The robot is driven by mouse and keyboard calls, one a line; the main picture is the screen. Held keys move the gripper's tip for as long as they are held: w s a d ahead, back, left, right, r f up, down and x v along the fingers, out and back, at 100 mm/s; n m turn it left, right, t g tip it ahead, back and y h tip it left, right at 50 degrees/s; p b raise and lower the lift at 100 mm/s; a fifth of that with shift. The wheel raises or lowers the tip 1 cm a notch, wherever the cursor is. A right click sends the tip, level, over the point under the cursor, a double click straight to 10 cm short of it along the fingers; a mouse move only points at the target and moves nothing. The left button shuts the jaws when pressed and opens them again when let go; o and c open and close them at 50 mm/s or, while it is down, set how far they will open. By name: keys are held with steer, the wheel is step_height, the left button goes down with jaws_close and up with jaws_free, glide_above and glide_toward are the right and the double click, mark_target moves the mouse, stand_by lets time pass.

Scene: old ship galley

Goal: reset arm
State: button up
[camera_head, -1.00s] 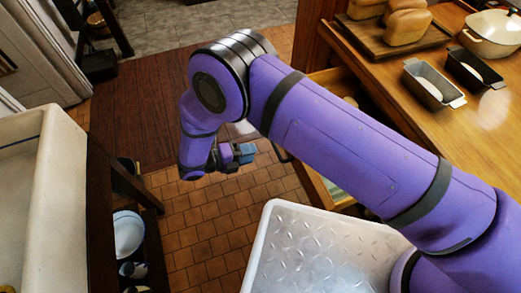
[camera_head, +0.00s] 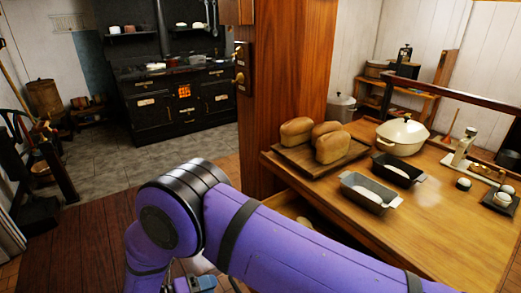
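My purple arm (camera_head: 290,245) reaches in from the lower right and bends at a dark-banded joint (camera_head: 165,215) at lower left. Past that joint the arm drops toward the bottom edge. A small blue-grey part of my gripper (camera_head: 198,284) shows at the bottom edge, mostly cut off. Its fingertips are out of sight, so its opening cannot be seen. No held object is visible.
The wooden counter (camera_head: 450,240) at right bears a board of bread loaves (camera_head: 333,148), two loaf tins (camera_head: 369,192), a cream pot (camera_head: 402,138) and eggs. A wooden post (camera_head: 285,90) stands behind my arm. A black stove (camera_head: 180,105) is at the back. Tiled floor (camera_head: 105,165) is open.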

steer(key=w+d+r+m+g+y, duration=0.15)
steer(key=w+d+r+m, duration=0.3)
steer(key=r, duration=0.45)
steer(key=w+d+r+m+g+y, duration=0.1)
steer(key=w+d+r+m+g, duration=0.2)
steer(key=d+r+m, duration=0.45)
steer(key=w+d+r+m+g+y, duration=0.1)
steer(key=w+d+r+m+g, duration=0.15)
steer(key=r, duration=0.75)
steer(key=s+d+r+m+y, duration=0.35)
steer(key=d+r+m, duration=0.65)
steer(key=d+r, duration=0.5)
steer(key=s+d+r+m+t+y, duration=0.2)
steer(key=s+d+r+m, duration=0.1)
steer(key=s+d+m, duration=0.5)
steer(key=s+d+r+m+t+y, duration=0.2)
steer(key=s+d+r+m+y, duration=0.1)
steer(key=s+d+m, duration=0.5)
steer(key=shift+s+d+r+t+y, duration=0.3)
steer(key=shift+s+t, duration=0.1)
steer(key=shift+s, duration=0.6)
